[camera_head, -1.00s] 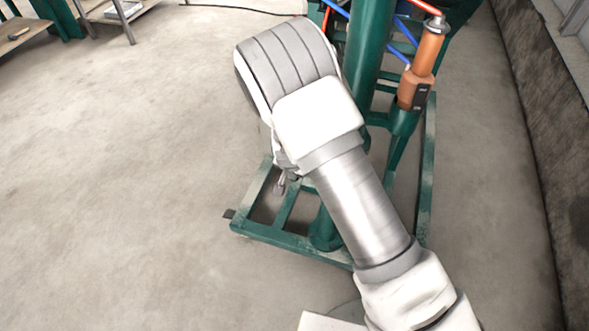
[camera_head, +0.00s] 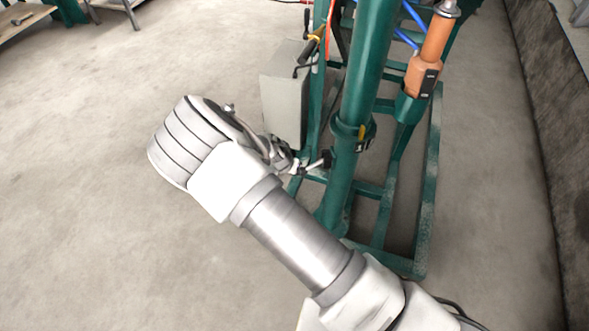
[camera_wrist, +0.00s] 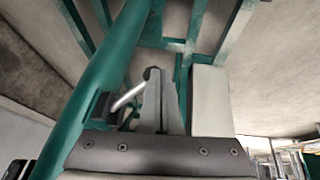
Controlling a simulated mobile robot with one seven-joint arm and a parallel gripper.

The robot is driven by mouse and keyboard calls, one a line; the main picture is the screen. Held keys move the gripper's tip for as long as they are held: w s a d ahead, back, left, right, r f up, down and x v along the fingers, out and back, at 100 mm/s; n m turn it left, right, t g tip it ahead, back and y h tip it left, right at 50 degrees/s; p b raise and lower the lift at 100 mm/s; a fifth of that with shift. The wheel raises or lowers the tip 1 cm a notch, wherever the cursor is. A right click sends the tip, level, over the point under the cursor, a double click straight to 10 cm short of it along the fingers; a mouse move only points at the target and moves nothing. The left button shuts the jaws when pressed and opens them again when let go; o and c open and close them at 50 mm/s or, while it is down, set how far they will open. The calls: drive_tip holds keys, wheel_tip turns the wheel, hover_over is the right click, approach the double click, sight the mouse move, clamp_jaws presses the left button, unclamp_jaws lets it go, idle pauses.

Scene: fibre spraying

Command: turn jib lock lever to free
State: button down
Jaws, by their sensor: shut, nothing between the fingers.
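The jib lock lever is a short silver rod (camera_head: 315,163) standing out from a dark block on the green column (camera_head: 362,85). In the wrist view the lever (camera_wrist: 128,97) slants up from that block to a dark rounded end beside my fingertips. My gripper (camera_head: 291,166) is left of the column at the lever's height. In the wrist view my gripper (camera_wrist: 158,80) is shut and empty, its fingers close along the lever's right side. I cannot tell whether they touch it. My wrist hides part of the lever's surroundings.
A grey box (camera_head: 285,95) stands just behind my gripper, left of the column. An orange cylinder (camera_head: 432,55) with blue hoses is to the right. The green base frame (camera_head: 425,215) spreads around the column's foot. The floor to the left is clear.

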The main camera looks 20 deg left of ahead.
drive_tip(key=shift+f, duration=0.25)
idle(0.4)
drive_tip(key=shift+s+r, duration=0.1)
drive_tip(key=shift+r, duration=0.05)
